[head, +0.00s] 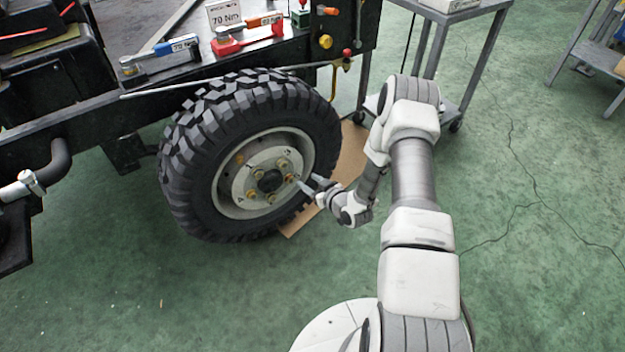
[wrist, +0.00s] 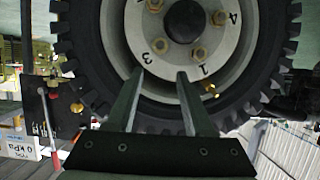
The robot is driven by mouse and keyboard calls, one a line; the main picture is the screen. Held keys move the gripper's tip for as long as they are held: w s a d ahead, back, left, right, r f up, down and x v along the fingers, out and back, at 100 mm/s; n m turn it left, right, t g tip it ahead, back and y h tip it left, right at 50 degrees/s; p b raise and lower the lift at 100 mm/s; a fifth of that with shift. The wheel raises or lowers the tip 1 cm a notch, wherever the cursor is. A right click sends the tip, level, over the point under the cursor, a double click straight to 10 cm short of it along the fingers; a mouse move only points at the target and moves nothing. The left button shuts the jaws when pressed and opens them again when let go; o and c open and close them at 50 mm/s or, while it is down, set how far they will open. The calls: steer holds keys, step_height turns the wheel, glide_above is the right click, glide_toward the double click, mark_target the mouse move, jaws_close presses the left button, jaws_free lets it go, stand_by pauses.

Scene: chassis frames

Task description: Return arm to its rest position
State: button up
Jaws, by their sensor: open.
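My arm (head: 412,175) reaches forward from my base, bent, with its wrist low beside the wheel. My gripper (head: 303,184) is in front of the right side of the wheel hub in the head view. In the wrist view my gripper (wrist: 160,75) shows two fingers apart with nothing between them. The fingers point at the pale rim between the marks 3 and 1. I cannot tell whether the tips touch the rim. The wheel (head: 185,165) has a black knobbly tyre, a pale rim and several brass-coloured nuts; it also shows in the wrist view (wrist: 75,50).
The black chassis (head: 70,122) carries a blue-handled tool (head: 160,58), a red-handled tool (head: 245,38) and a "70 Nm" sign (head: 224,14). A brown board (head: 350,155) lies by the wheel. A grey cart (head: 487,45) stands behind my arm.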

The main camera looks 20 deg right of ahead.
steer(key=shift+s+d+r, duration=0.2)
steer(key=shift+s+r, duration=0.1)
steer(key=shift+s, duration=0.35)
